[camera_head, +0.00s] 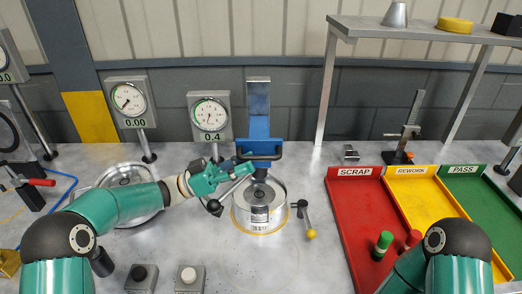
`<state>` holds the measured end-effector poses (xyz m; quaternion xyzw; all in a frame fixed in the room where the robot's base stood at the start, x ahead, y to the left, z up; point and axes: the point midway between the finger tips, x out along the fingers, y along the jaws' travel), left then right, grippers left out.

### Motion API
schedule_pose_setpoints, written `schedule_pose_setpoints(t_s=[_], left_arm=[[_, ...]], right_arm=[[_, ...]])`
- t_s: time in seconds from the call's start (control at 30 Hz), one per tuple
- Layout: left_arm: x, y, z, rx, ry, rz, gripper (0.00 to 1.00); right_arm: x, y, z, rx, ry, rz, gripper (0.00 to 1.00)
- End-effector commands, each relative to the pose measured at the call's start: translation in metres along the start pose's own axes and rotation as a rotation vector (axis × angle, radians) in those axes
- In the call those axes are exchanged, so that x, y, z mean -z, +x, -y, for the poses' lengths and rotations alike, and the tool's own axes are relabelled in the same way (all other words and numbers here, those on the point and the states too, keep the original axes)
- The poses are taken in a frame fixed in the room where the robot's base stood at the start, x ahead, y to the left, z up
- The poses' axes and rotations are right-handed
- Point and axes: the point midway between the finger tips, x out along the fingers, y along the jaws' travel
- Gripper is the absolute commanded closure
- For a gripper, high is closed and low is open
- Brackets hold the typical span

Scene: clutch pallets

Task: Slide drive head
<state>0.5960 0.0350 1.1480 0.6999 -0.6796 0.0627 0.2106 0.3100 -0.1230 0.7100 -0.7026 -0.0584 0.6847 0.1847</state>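A blue drive head (259,132) sits on an upright metal column behind a round silver fixture (262,212) with a yellow ring at its base. A dark handle bar (260,156) crosses the front of the head. My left gripper (246,170) reaches in from the left, its fingertips close to the handle's left end and above the fixture. I cannot tell whether it touches the handle or how far its fingers are apart. My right arm (455,240) is at the lower right; its gripper is out of view.
A dial gauge (211,115) reading 0.4 and another (131,102) reading 0.00 stand behind. A lever with a yellow knob (310,234) is right of the fixture. Red SCRAP (341,172), yellow REWORK (411,170) and green PASS (464,169) trays fill the right. Two button boxes (141,277) (189,277) stand in front.

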Motion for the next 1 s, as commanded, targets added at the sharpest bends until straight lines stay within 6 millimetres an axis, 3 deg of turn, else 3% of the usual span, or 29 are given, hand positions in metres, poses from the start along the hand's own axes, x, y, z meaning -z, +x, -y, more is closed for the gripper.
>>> schedule_pose_setpoints(t_s=[0.1, 0.3, 0.67, 0.9, 1.0], left_arm=[[0.002, 0.023, -0.001, -0.002, -0.003, 0.000, 0.61], [0.000, 0.042, 0.000, -0.002, -0.001, 0.000, 0.61], [-0.001, 0.046, 0.000, 0.000, -0.001, 0.000, 0.61], [-0.001, 0.046, 0.000, -0.001, -0.002, 0.000, 0.99], [-0.001, 0.046, 0.000, -0.001, -0.002, 0.000, 1.00]], right_arm=[[0.000, -0.009, 0.003, 0.000, 0.000, 0.000, 1.00], [0.000, -0.014, 0.005, 0.000, 0.000, 0.000, 1.00], [0.000, -0.015, 0.005, 0.000, 0.000, 0.000, 1.00], [0.000, -0.015, 0.005, 0.000, 0.000, 0.000, 1.00], [0.000, -0.015, 0.005, 0.000, 0.000, 0.000, 1.00]])
